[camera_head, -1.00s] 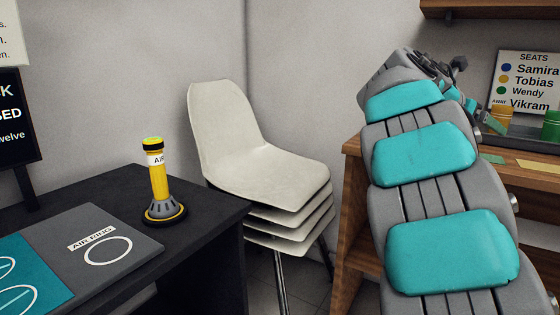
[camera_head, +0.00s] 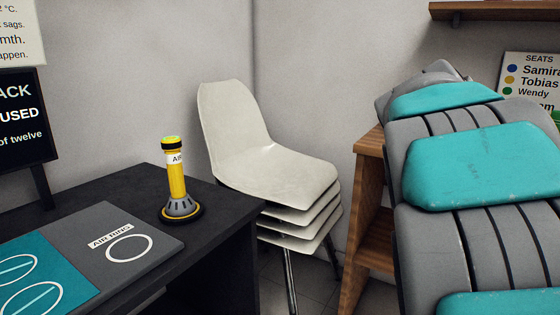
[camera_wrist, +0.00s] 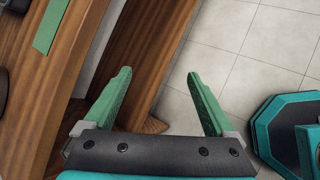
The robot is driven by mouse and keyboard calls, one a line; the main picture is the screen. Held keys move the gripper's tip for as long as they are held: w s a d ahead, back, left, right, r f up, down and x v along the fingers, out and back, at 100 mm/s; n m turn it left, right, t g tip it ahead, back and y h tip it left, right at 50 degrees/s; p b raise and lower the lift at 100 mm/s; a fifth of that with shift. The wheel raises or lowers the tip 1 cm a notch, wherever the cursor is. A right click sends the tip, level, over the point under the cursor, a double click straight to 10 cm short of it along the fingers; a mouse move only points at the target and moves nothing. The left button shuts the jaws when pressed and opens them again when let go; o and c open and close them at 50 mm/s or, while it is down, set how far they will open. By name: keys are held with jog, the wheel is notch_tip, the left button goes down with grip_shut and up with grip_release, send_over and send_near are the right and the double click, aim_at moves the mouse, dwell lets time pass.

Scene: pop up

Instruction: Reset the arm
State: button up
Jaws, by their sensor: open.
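My arm, grey with teal panels, fills the right side of the head view and rises toward the back. My gripper shows only in the wrist view (camera_wrist: 160,95). Its two green fingers are spread wide apart with nothing between them. In that view it hangs beside the wooden desk (camera_wrist: 62,90), over the pale tiled floor (camera_wrist: 265,60). In the head view my arm hides the gripper.
A yellow air pump (camera_head: 177,180) stands on the dark table (camera_head: 225,215) at left, near a grey AIR RING mat (camera_head: 150,262). Stacked white chairs (camera_head: 275,175) stand between that table and the wooden desk (camera_head: 370,190). A wooden shelf (camera_head: 490,10) is above.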

jog(key=s+a+f+m+g+y, duration=0.2)
jog(key=s+a+f+m+y, duration=0.2)
jog(key=s+a+f, duration=0.7)
jog(key=s+a+f+m+g+y, duration=0.2)
jog(key=s+a+f+m+y, duration=0.2)
jog(key=s+a+f+m, duration=0.5)
jog(key=s+a+f, duration=0.2)
jog(key=s+f, duration=0.1)
jog(key=s, duration=0.5)
jog(key=shift+s+a+f+m+g, duration=0.15)
jog(key=shift+s+a+m+g, duration=0.1)
jog(key=shift+a+m+g, duration=0.1)
